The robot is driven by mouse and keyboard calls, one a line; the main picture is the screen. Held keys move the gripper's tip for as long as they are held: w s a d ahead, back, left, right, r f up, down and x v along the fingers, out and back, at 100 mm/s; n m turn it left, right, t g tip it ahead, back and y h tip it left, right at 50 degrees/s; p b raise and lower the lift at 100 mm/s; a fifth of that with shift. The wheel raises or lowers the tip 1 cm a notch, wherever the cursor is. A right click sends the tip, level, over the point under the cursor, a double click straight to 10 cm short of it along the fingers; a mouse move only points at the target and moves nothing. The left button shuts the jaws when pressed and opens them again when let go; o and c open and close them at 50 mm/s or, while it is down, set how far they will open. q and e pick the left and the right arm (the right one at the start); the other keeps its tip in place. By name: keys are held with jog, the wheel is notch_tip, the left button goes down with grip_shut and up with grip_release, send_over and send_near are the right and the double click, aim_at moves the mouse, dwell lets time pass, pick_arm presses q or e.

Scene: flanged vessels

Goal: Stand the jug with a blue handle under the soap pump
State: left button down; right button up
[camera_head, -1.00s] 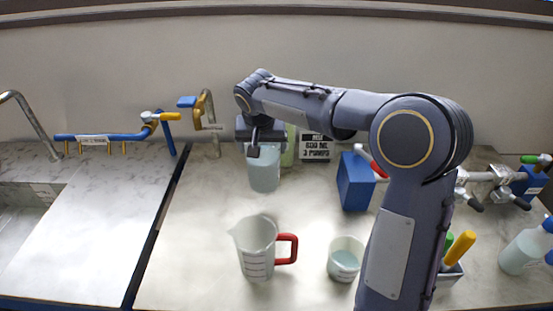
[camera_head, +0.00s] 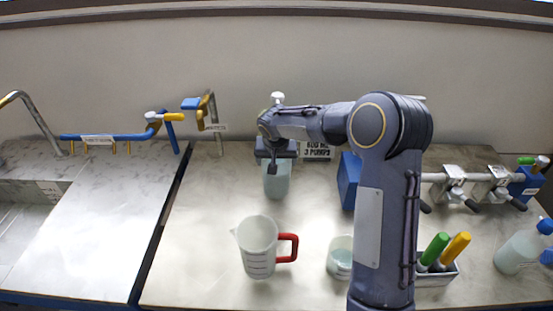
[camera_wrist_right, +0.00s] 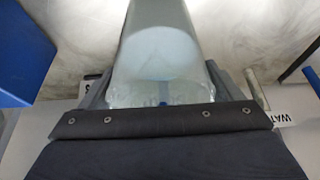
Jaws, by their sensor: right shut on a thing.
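My right gripper (camera_head: 273,163) is shut on a translucent pale-blue vessel (camera_head: 277,182), which hangs upright below the jaws at the back middle of the counter. In the wrist view this vessel (camera_wrist_right: 165,50) fills the space between the fingers. A small bit of blue shows at its near side, perhaps the blue handle; the rest of the handle is hidden. The white head of the soap pump (camera_head: 277,97) shows above my gripper, and its body is hidden behind my arm. I cannot tell whether the vessel touches the counter. My left gripper is not in view.
A jug with a red handle (camera_head: 257,248) and a small cup (camera_head: 340,258) stand in front. A sign (camera_head: 317,150) and a blue block (camera_head: 349,180) stand behind. Taps (camera_head: 205,110) are at the back left. A holder with green and yellow handles (camera_head: 437,279) and a bottle (camera_head: 517,252) are right.

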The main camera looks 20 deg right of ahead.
jog(key=shift+f, duration=0.1)
jog(key=o, duration=1.9)
